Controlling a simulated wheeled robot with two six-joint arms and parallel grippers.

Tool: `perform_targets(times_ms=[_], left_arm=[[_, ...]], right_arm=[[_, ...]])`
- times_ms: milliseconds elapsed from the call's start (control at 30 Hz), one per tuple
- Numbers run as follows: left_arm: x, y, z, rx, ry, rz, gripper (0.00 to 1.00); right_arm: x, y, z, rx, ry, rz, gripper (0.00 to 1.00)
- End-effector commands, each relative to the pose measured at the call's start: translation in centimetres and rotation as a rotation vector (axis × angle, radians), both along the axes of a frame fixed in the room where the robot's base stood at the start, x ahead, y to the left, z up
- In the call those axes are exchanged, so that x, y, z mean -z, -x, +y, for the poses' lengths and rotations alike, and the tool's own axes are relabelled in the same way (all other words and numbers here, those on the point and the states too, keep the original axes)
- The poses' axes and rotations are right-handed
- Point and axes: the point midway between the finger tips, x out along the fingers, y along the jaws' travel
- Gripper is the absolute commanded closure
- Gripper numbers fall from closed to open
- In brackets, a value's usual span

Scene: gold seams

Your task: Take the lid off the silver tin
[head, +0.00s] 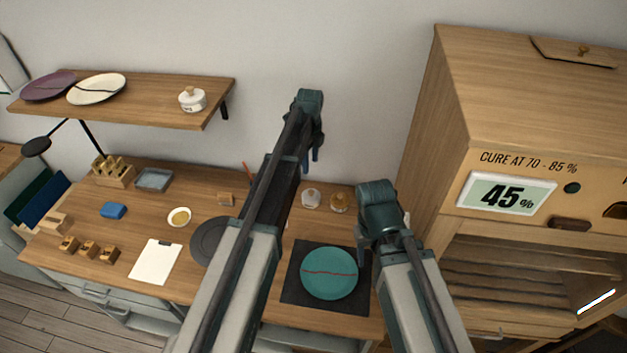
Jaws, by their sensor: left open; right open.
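A small silvery-white round container (311,198), which looks like the silver tin, stands at the back of the workbench. Its top is small here, and I cannot make out the lid clearly. My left gripper (309,160) is open and empty, above and behind the bench, a little above the tin in the picture. My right gripper (373,252) is open, over the right part of the bench beside the teal plate. My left arm crosses the middle of the bench and hides part of it.
A cracked teal plate (330,285) lies on a dark mat (293,292). The wooden cabinet (450,130) rises at the right. A shelf (150,100) with plates and a white lidded pot (192,99) hangs at the left.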

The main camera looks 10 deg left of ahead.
Motion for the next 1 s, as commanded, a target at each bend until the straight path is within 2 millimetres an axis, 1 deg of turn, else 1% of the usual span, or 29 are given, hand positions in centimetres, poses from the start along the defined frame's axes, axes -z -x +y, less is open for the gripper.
perform_targets(times_ms=[33, 167, 267, 367, 467, 800, 900, 1000], left_arm=[[-0.2, -0.3, 0.1, 0.009, 0.001, -0.001, 0.37], [-0.1, -0.3, 0.2, 0.020, 0.001, -0.001, 0.37], [0.3, -0.3, 0.2, 0.019, 0.001, -0.001, 0.37], [1.0, -0.2, 0.2, 0.018, 0.001, -0.001, 0.37], [2.2, -0.2, 0.1, 0.018, 0.001, -0.001, 0.37], [7.1, -0.2, 0.1, 0.017, 0.001, -0.001, 0.37], [8.3, -0.2, 0.1, 0.017, 0.001, -0.001, 0.37], [8.7, -0.2, 0.1, 0.017, 0.001, -0.001, 0.37]], right_arm=[[-0.2, 0.0, 0.0, 0.000, 0.000, 0.000, 0.50], [-0.1, 0.0, 0.0, 0.000, 0.000, 0.000, 0.50], [0.3, 0.0, 0.0, -0.001, 0.000, 0.000, 0.50], [1.0, 0.0, 0.0, -0.002, 0.000, 0.000, 0.50], [2.2, 0.0, 0.0, -0.004, 0.001, 0.000, 0.50], [7.1, 0.0, 0.0, -0.006, 0.001, 0.000, 0.50], [8.2, 0.0, 0.0, -0.005, 0.001, 0.000, 0.50], [8.7, 0.0, 0.0, -0.005, 0.001, 0.000, 0.50]])
